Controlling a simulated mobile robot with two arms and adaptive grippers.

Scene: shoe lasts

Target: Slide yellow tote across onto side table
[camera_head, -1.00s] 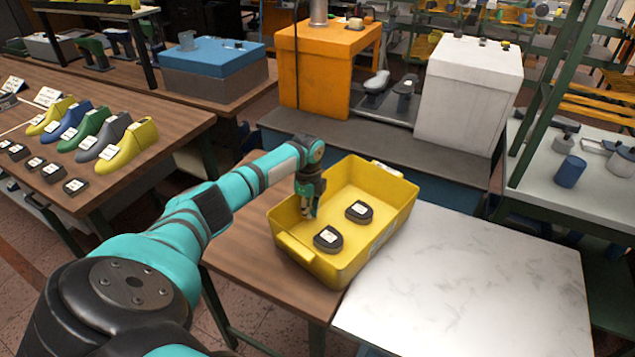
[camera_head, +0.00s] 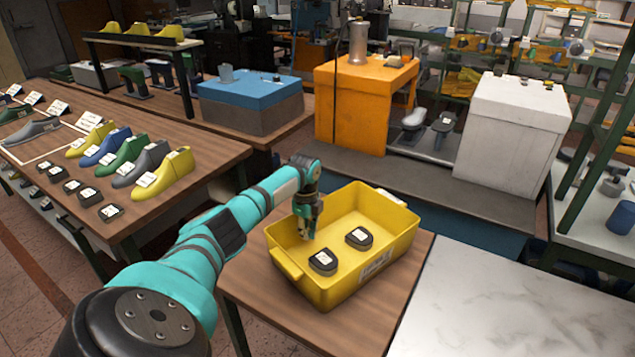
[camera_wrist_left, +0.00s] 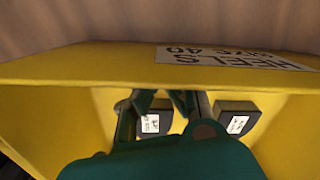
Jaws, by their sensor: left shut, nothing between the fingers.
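The yellow tote (camera_head: 345,287) sits on the small wooden table (camera_head: 265,318), left of the white marble-topped table (camera_head: 500,310). A strip of bare wood shows between tote and marble. Two dark heel pieces (camera_head: 322,262) (camera_head: 358,238) with white labels lie on the tote's floor. My left gripper (camera_head: 306,232) reaches down inside the tote by its left wall, shut and empty. The left wrist view shows its fingers (camera_wrist_left: 160,98), the tote wall (camera_wrist_left: 90,68) with a "HEELS" label, and both heel pieces. Whether the fingers touch the wall is unclear. My right gripper is out of view.
A wooden bench (camera_head: 215,163) at left holds colored shoe lasts. Behind the tote stand a grey-topped bench (camera_head: 400,180), an orange box (camera_head: 350,110) and a white box (camera_head: 512,140). The marble top is clear.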

